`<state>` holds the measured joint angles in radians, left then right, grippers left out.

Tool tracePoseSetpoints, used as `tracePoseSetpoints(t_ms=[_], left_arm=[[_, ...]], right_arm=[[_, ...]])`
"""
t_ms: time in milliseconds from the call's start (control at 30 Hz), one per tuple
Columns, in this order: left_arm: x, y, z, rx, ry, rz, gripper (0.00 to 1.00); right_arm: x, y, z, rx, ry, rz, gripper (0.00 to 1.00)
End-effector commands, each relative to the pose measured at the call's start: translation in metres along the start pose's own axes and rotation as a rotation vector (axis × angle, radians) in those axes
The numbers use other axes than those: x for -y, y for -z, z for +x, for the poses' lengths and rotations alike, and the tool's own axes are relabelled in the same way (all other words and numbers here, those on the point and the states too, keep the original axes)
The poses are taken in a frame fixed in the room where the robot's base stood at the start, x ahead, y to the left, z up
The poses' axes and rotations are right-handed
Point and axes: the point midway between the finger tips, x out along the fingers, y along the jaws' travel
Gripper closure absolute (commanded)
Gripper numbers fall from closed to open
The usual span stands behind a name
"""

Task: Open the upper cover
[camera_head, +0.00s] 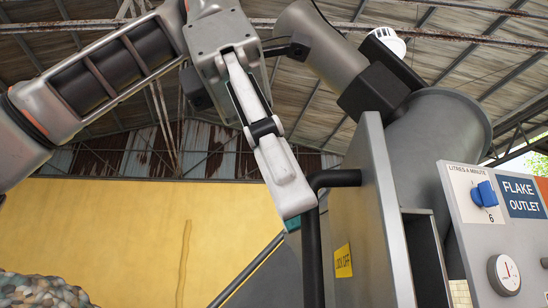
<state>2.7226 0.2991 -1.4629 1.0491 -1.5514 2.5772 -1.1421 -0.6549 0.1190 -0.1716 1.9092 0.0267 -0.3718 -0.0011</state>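A grey metal panel (358,225) with a yellow "LOCK OFF" label (343,261) stands upright at the centre right; it looks like the upper cover, seen nearly edge-on. A bent black bar handle (312,245) sticks out from its left side and runs down out of the picture. My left gripper (294,205) reaches down from the top left, its fingertips right beside the upper bend of the handle. I cannot tell whether they touch it. I see the fingers from the side, one hiding the other, so the opening does not show. My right gripper is not in view.
A grey control panel (512,235) with a blue knob (484,195), a gauge and a "FLAKE OUTLET" sign stands at right. A large grey funnel and duct (437,135) rise behind the cover. A yellow wall (100,232) and a pebble-like heap (40,290) are at left.

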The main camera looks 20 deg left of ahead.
Motion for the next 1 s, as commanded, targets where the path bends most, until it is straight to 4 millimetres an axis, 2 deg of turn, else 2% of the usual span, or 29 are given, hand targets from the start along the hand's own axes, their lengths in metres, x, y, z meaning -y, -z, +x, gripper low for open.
tracePoseSetpoints(t_ms=[33, 333, 1000], left_arm=[[0.001, -0.001, -0.009, 0.005, -0.004, -0.003, 0.74], [0.001, 0.000, -0.029, 0.001, -0.001, -0.001, 0.74], [0.000, 0.000, -0.032, 0.003, 0.000, 0.000, 0.74]], right_arm=[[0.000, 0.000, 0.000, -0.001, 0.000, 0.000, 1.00], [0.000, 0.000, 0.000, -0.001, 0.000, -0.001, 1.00], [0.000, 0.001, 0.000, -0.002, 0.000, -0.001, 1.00]])
